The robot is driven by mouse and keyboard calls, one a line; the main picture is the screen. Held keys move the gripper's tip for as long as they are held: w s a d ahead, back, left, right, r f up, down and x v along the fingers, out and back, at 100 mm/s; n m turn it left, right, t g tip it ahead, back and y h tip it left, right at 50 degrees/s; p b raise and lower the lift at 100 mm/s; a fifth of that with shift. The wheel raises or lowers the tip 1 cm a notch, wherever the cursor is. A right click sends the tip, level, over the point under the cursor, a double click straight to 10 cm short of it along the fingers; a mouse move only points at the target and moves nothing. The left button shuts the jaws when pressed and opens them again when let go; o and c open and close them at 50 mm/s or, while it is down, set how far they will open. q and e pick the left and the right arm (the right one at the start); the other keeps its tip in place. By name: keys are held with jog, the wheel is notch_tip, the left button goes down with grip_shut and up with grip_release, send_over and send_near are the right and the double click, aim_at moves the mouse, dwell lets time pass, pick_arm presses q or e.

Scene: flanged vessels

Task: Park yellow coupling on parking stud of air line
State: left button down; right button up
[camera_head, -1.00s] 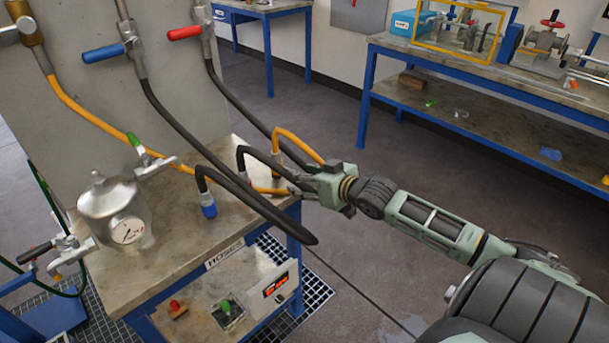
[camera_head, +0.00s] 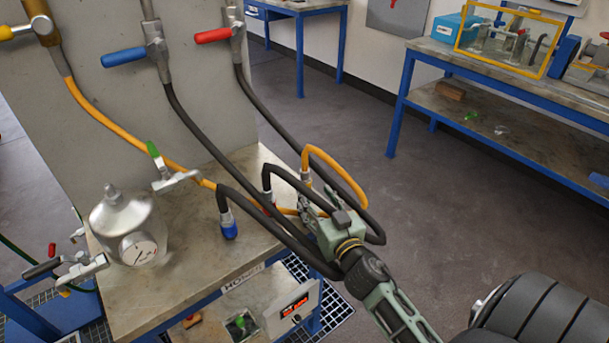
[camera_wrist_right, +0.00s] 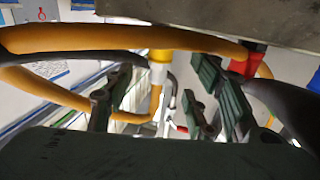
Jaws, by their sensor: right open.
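My right gripper (camera_head: 306,212) is among the hoses at the right edge of the hose bench. The yellow hose (camera_head: 125,122) runs down from the panel to the gripper, then loops up and over beside it. In the right wrist view, the yellow coupling (camera_wrist_right: 161,54) with its metal collar appears between the two open fingers (camera_wrist_right: 165,100), with an orange hose bend below it. I cannot tell whether the fingers touch it. The gripper and hoses largely hide the coupling in the head view. I cannot make out the parking stud. My left gripper is not in view.
A blue coupling (camera_head: 229,229) hangs on a black hose left of my gripper. A red coupling (camera_wrist_right: 246,60) is close to the right finger. A metal vessel with a gauge (camera_head: 138,248) stands on the bench (camera_head: 185,275). Open floor lies to the right.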

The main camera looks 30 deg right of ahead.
aim_at(307, 182)
jog(key=shift+w+d+r, duration=0.1)
jog(key=shift+w+r, duration=0.1)
jog(key=shift+w, duration=0.75)
jog(key=w, duration=0.2)
jog(key=w+d+p, duration=0.1)
jog(key=w, duration=0.2)
jog(key=shift+w+d, duration=0.1)
jog(key=shift+w, duration=0.2)
jog(key=shift+c, duration=0.2)
grip_shut()
